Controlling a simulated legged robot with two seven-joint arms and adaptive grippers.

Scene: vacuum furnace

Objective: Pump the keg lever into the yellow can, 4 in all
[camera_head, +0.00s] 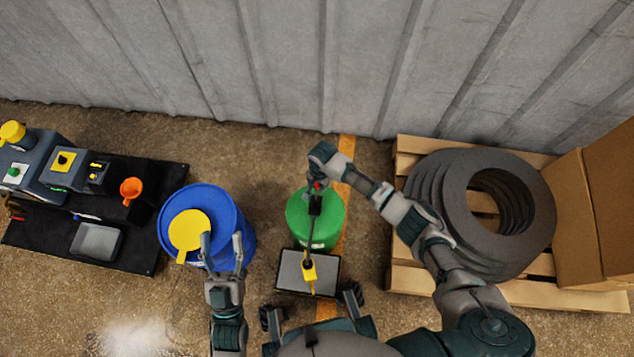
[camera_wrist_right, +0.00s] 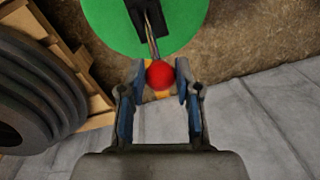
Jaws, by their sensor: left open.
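The green keg (camera_head: 326,222) stands on the floor at the centre of the head view, with a dark pump fitting on top. Its lever ends in a red knob (camera_wrist_right: 159,75). A small yellow can (camera_head: 309,273) stands on a grey-topped platform (camera_head: 290,272) in front of the keg, below a dark spout. My left gripper (camera_head: 222,248) is open and empty, over the near side of the blue drum.
The blue drum (camera_head: 232,215) carries a yellow disc (camera_head: 188,230). At the left a black mat (camera_head: 140,250) holds machines, an orange funnel (camera_head: 131,188) and a grey tray (camera_head: 96,241). At the right a pallet (camera_head: 565,295) bears dark rings (camera_head: 450,210) and cardboard boxes (camera_head: 607,200).

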